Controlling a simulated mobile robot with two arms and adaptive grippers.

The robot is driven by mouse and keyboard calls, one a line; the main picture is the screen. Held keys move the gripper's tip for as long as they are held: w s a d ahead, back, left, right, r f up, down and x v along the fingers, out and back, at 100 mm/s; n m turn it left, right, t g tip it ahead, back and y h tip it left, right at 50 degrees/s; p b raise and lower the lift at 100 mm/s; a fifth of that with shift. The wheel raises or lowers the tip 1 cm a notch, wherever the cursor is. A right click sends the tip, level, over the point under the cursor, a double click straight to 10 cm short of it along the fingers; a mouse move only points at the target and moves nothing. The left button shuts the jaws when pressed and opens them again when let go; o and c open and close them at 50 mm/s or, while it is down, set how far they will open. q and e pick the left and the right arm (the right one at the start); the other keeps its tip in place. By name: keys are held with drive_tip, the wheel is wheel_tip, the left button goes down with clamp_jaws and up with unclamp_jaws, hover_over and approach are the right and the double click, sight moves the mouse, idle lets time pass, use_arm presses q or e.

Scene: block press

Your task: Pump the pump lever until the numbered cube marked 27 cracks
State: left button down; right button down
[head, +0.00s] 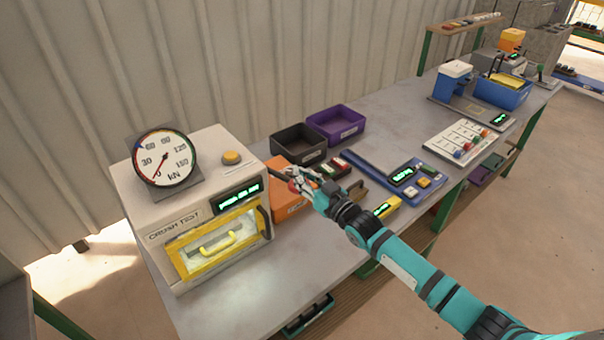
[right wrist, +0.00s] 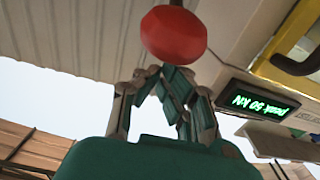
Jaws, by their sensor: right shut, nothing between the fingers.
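The pump lever's red knob (head: 293,187) shows beside the orange pump housing (head: 287,207), right of the press. It fills the top of the right wrist view (right wrist: 175,33). My right gripper (head: 299,178) is shut and empty close to the knob; its fingertips (right wrist: 165,74) point at it, and I cannot tell whether they touch. The lever's bar is mostly hidden. The white crush-test press (head: 140,215) has its yellow-framed door (head: 215,243) closed. Its gauge (head: 165,158) needle points low left, near the start of the scale. The cube marked 27 cannot be made out. My left gripper is not in view.
The press display reads "peak 50 kN" in the right wrist view (right wrist: 260,103). A black bin (head: 297,146) and a purple bin (head: 335,124) stand behind the gripper. A blue scale-like device (head: 385,172) and a white panel (head: 455,143) lie farther right. Bare grey table lies in front.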

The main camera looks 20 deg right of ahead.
drive_tip(key=s+f+t+y+b, duration=0.1)
drive_tip(key=s+f+t+b, duration=0.1)
drive_tip(key=f+b, duration=0.9)
drive_tip(key=s+b, duration=0.1)
drive_tip(key=b, duration=0.1)
drive_tip(key=shift+d+b, duration=0.35)
wheel_tip(320, 180, up, 5)
drive_tip(key=p, duration=0.3)
drive_tip(key=b+v, duration=0.2)
drive_tip(key=v, duration=0.8)
drive_tip(key=shift+f+t+b, duration=0.25)
drive_tip(key=shift+t+b, duration=0.15)
